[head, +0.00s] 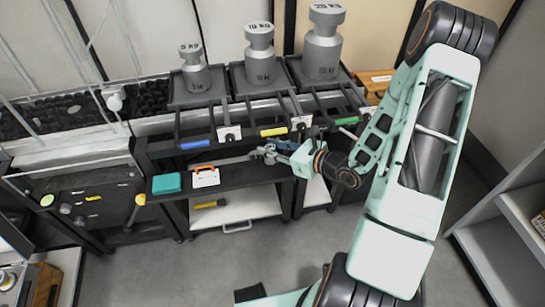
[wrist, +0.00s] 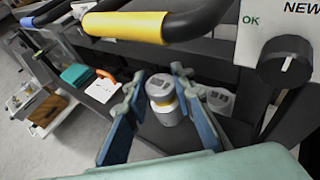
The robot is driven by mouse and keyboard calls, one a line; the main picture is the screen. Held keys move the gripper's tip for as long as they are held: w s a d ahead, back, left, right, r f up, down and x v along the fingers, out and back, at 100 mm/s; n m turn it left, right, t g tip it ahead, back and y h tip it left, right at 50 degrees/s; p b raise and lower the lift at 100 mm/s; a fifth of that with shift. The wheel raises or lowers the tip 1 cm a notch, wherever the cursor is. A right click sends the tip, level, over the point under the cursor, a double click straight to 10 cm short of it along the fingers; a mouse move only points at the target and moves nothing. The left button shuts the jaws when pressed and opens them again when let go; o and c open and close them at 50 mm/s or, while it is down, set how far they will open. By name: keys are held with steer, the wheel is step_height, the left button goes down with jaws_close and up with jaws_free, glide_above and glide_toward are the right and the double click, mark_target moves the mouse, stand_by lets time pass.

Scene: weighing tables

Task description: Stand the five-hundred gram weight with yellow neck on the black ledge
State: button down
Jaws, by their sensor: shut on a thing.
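My gripper (head: 270,152) reaches in over the black ledge (head: 235,178), below the row of scales. In the wrist view its two blue-padded fingers (wrist: 160,90) are shut on a small pale grey weight with a yellow neck (wrist: 166,110). The weight looks roughly upright between the fingers. A dark surface shows around it, but I cannot tell whether its base touches that surface. A second small grey weight (wrist: 220,99) stands just right of the right finger, partly hidden by it. In the head view the held weight is too small and covered to make out.
A teal box (head: 167,183) and a white card with an orange handle (head: 205,177) are on the ledge's left part. Bars with blue, yellow (head: 273,131) and green grips run above the ledge. A black knob (wrist: 286,62) is close on the right. Three large weights stand behind.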

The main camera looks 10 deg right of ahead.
steer(key=shift+w+d+f, duration=0.25)
steer(key=shift+f, duration=0.1)
steer(key=shift+w+d+f+b, duration=0.1)
steer(key=shift+f+b, duration=0.3)
steer(key=shift+f, duration=0.5)
steer(key=shift+w+d+f+b, duration=0.1)
steer(key=shift+f+b, duration=0.25)
steer(key=shift+f, duration=0.55)
steer(key=shift+f, duration=0.2)
steer(key=c, duration=1.7)
jaws_free()
steer(key=shift+o, duration=0.2)
